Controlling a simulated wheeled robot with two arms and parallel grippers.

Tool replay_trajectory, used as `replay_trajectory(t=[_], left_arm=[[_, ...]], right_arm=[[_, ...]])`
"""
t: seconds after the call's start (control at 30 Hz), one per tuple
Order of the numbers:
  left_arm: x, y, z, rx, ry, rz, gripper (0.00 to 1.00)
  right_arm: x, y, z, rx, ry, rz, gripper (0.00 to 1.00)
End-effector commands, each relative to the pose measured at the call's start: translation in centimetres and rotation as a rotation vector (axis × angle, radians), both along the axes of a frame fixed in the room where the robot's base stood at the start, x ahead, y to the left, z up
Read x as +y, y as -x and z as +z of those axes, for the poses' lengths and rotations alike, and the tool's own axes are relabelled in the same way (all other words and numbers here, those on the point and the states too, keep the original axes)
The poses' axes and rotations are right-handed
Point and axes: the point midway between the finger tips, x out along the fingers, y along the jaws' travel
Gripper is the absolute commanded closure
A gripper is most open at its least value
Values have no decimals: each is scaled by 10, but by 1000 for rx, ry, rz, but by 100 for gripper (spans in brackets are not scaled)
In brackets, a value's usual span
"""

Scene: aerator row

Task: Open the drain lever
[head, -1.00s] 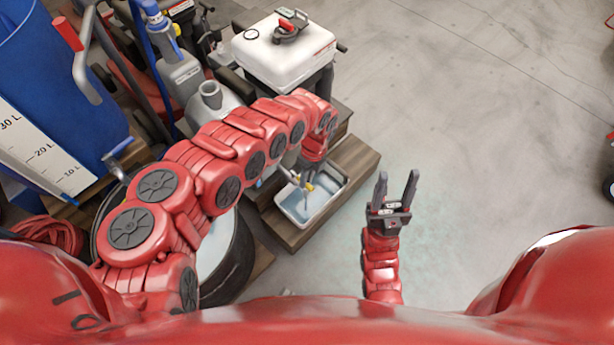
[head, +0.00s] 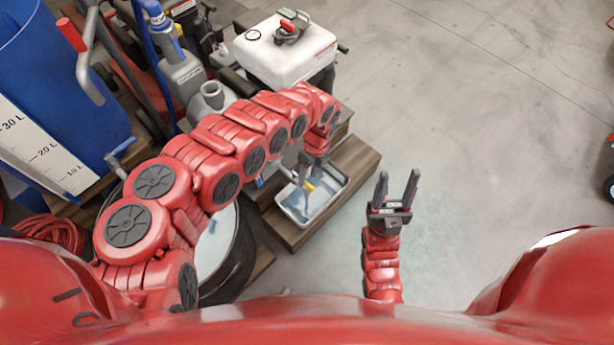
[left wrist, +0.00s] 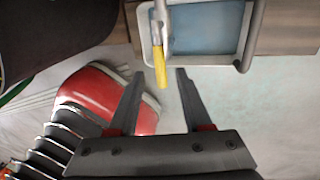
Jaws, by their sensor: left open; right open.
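The drain lever has a yellow grip (left wrist: 160,66) on a metal stem, over the rim of a shallow tray in the left wrist view. In the head view its small yellow part (head: 309,186) shows above the tray (head: 343,192). My left gripper (left wrist: 160,72) is open. In the wrist view the yellow grip appears between its fingertips, with a gap on both sides; I cannot tell the depth. In the head view my left arm partly hides this gripper and whatever the lever is fixed to. My right gripper (head: 396,190) is open and empty over the bare floor.
The tray holds bluish liquid and stands on a wooden platform (head: 362,165). A white tank (head: 284,52) with a cap stands behind. A blue container (head: 75,95), a black tub (head: 240,255) and grey bottles crowd the left.

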Motion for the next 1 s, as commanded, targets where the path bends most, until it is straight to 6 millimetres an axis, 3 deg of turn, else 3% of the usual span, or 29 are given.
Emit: replay_trajectory(t=[0.2,0.5,0.7,1.0], left_arm=[[-7,-10,62,-6,-1,0,51],[-16,-19,128,-5,0,2,51],[-20,-21,146,-2,0,2,51],[-20,-21,148,-1,-1,2,51]], right_arm=[[0,0,21,0,0,0,50],[0,0,36,0,0,0,50],[0,0,39,0,0,0,50],[0,0,39,0,0,0,50]])
